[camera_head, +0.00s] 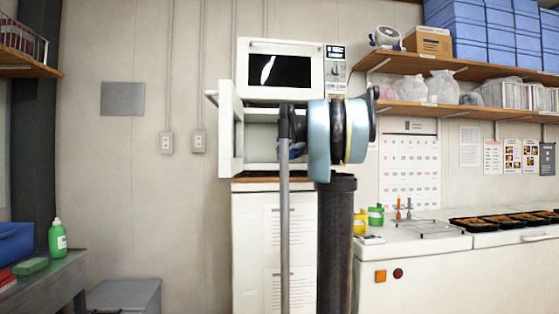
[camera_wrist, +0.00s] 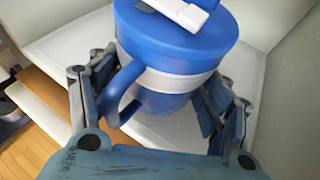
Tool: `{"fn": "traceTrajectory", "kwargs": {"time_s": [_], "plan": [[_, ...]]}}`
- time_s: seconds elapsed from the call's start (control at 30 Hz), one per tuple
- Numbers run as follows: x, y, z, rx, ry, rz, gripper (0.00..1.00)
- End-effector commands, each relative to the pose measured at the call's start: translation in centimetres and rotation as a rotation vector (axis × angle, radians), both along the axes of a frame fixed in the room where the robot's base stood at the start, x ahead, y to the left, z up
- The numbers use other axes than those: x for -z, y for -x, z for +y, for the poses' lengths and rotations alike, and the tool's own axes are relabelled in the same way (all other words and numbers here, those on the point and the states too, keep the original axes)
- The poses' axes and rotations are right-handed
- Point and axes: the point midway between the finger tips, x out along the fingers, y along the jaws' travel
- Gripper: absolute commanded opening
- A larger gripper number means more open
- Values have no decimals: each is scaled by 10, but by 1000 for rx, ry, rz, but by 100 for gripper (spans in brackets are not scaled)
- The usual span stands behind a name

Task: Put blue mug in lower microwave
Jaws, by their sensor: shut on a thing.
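In the wrist view the blue mug (camera_wrist: 172,48), with a pale band and a handle towards the left, is between the fingers of my gripper (camera_wrist: 163,88). The fingers are shut on it from both sides. A white piece (camera_wrist: 180,12) shows at its top. The mug is over a white surface with white walls around it; whether its base touches is hidden. In the head view the lower microwave (camera_head: 261,132) has its door (camera_head: 229,137) swung open to the left. My arm covers its right part and hides most of my gripper and the mug.
The upper microwave (camera_head: 280,71) sits directly above, its door closed. A white cabinet (camera_head: 250,240) with a wooden top is below. To the right are shelves (camera_head: 430,110) and a counter (camera_head: 430,260) with trays. A wooden edge (camera_wrist: 42,95) shows at left in the wrist view.

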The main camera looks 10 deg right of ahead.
Motion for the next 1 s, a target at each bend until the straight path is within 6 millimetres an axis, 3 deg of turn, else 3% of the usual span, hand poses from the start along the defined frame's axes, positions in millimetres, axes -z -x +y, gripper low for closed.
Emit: {"fn": "traceTrajectory", "kwargs": {"time_s": [0.13, 0.47, 0.67, 0.8, 1.0], "plan": [[0, -19, 10, -1, 0, 0, 29], [0, -36, 19, -1, -1, 1, 29], [0, -63, 32, -1, 0, 0, 29], [14, -61, 30, 2, 0, 0, 29], [15, -61, 30, 2, 0, 0, 29]]}}
